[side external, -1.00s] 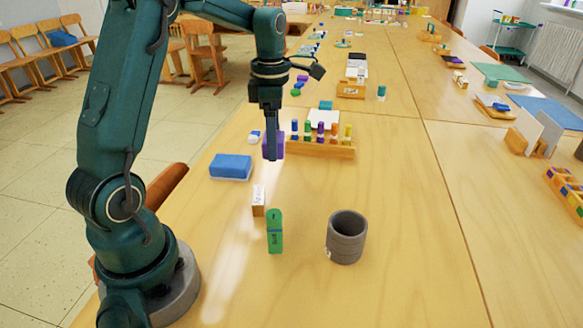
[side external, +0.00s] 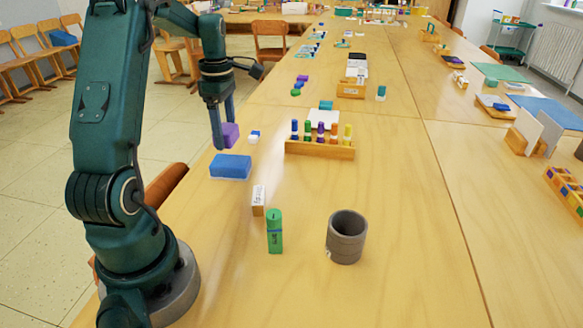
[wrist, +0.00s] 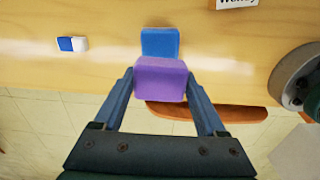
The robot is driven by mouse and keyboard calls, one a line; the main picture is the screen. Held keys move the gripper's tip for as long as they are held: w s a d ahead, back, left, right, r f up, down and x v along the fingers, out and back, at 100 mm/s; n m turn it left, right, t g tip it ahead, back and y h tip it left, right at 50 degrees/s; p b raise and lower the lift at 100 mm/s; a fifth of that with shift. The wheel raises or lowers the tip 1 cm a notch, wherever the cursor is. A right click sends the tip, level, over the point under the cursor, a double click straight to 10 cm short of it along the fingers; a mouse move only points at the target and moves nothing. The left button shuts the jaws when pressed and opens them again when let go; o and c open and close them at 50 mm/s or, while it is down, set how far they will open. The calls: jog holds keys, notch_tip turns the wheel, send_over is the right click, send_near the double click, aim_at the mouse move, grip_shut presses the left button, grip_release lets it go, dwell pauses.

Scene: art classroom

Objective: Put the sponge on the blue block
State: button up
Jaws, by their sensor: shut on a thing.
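The purple sponge (side external: 231,134) is held between the fingers of my gripper (side external: 223,142), which is shut on it. In the wrist view the sponge (wrist: 160,80) sits between my fingertips (wrist: 160,86). The blue block (side external: 231,167) lies on the table near its left edge. In the side view the sponge appears just above and behind the block. In the wrist view the blue block (wrist: 160,42) shows just beyond the sponge, partly covered by it. The gap between sponge and block is hard to judge.
A small blue-and-white eraser (side external: 254,136) lies near the block. A wooden rack with coloured pegs (side external: 320,149) stands to the right. A small white-and-wood block (side external: 258,201), a green upright piece (side external: 275,231) and a grey cup (side external: 346,238) stand nearer the camera. The front right is clear.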

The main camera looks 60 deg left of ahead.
aim_at(230, 160)
jog(key=shift+f, duration=2.35)
jog(key=shift+f, duration=0.15)
jog(key=o, duration=1.2)
jog(key=shift+o, duration=0.2)
